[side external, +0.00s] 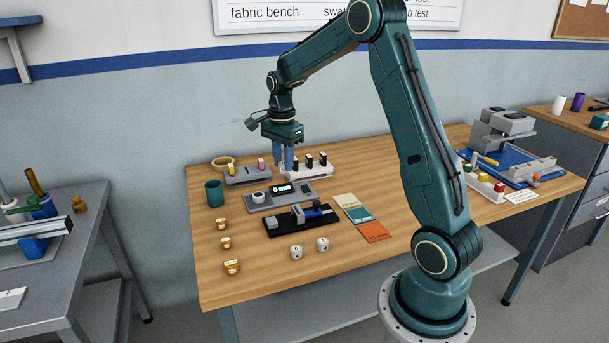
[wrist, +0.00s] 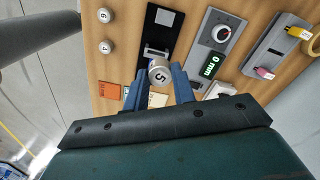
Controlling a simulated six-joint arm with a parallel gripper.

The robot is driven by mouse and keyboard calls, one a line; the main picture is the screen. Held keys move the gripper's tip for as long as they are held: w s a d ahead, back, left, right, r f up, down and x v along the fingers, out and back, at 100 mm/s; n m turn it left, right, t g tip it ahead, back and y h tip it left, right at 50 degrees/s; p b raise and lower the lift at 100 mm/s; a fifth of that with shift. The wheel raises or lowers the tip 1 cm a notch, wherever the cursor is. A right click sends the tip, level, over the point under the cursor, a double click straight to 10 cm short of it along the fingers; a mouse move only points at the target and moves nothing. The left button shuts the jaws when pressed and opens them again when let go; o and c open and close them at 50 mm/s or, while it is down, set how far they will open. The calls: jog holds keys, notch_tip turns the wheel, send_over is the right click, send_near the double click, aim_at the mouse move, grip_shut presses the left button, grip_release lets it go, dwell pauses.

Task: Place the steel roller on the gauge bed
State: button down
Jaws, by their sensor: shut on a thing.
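My gripper (wrist: 158,88) has its two blue fingers closed around a short silvery cylinder marked 5 (wrist: 158,72), which I take for the steel roller. In the side view my gripper (side external: 284,166) points down above the back of the wooden bench; the roller is too small to make out there. A grey gauge base (side external: 281,202) with a lit display sits just in front of and below the gripper. In the wrist view this gauge base (wrist: 232,25) shows a round white part and a display reading 0 mm. The roller is apart from it.
A black fixture (side external: 288,227) lies in front of the gauge. A grey holder (side external: 247,178) and a white rack with black-topped pieces (side external: 310,170) stand behind it. Two numbered cylinders (side external: 309,248), a green cup (side external: 214,193) and colour swatches (side external: 360,218) are nearby.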

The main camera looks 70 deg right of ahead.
aim_at(283, 173)
notch_tip(283, 173, down, 12)
jog(key=shift+f, duration=0.15)
jog(key=shift+f, duration=0.1)
jog(key=shift+f, duration=2.05)
jog(key=shift+f, duration=0.1)
jog(key=c, duration=1.1)
grip_release()
jog(key=shift+c, duration=0.2)
notch_tip(283, 173, up, 12)
jog(key=shift+r, duration=0.15)
